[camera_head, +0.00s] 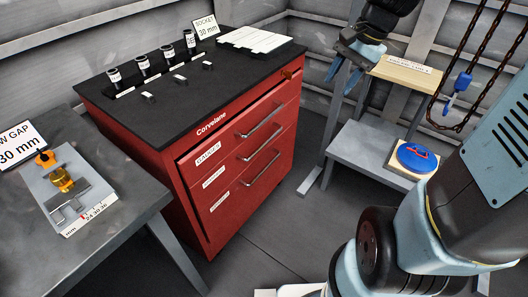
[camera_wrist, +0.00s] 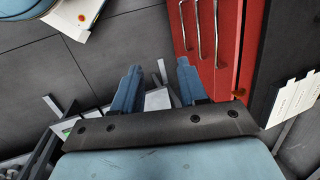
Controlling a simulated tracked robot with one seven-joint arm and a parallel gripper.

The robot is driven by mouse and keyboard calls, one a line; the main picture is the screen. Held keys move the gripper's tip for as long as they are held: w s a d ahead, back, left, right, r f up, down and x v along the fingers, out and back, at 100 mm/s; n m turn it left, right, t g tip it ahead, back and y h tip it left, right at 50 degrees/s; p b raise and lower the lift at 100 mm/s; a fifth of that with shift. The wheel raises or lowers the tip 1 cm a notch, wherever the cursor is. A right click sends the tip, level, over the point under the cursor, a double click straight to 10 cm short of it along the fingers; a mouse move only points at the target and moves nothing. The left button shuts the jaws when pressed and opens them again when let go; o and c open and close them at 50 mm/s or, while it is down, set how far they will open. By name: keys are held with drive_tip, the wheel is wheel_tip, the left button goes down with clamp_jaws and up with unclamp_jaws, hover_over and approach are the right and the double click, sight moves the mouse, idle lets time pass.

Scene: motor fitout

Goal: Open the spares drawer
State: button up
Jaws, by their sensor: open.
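The red cabinet (camera_head: 175,165) stands at the centre of the head view, with three stacked drawers that look shut. The top drawer's label (camera_head: 208,153) seems to read GAUGES. The labels of the middle drawer (camera_head: 213,177) and bottom drawer (camera_head: 220,201) are too small to read, so I cannot tell which is the spares drawer. Each drawer has a long metal bar handle; the handles (camera_wrist: 198,30) also show in the wrist view. My gripper (camera_head: 340,80) is open and empty, in the air to the right of the cabinet, apart from the handles. Its two blue fingers (camera_wrist: 158,68) show spread in the wrist view.
Labelled sockets (camera_head: 142,64) and white strips (camera_head: 254,40) lie on the cabinet's black top. A grey bench (camera_head: 105,172) with a gauge fixture is at left. A stand (camera_head: 362,150) with a blue disc is at right, near hanging chains (camera_head: 480,50). Floor before the drawers is clear.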

drive_tip(key=w+a+f+m+g+y, duration=0.1)
drive_tip(key=w+f+m+y, duration=0.3)
drive_tip(key=w+f+m, duration=0.6)
drive_tip(key=w+a+f+m+g+y, duration=0.1)
drive_tip(key=w+f+m+g+y, duration=0.25)
drive_tip(key=f, duration=0.95)
drive_tip(key=m+t+y, duration=0.5)
drive_tip(key=m+t, duration=0.3)
drive_tip(key=m, duration=1.1)
approach(266, 168)
drive_tip(key=shift+n, duration=0.25)
drive_tip(key=x, duration=1)
drive_tip(key=shift+w+a+f, duration=0.15)
drive_tip(key=shift+w+f, duration=0.2)
drive_tip(key=shift+f, duration=0.1)
clamp_jaws()
drive_tip(key=shift+g+h, duration=0.25)
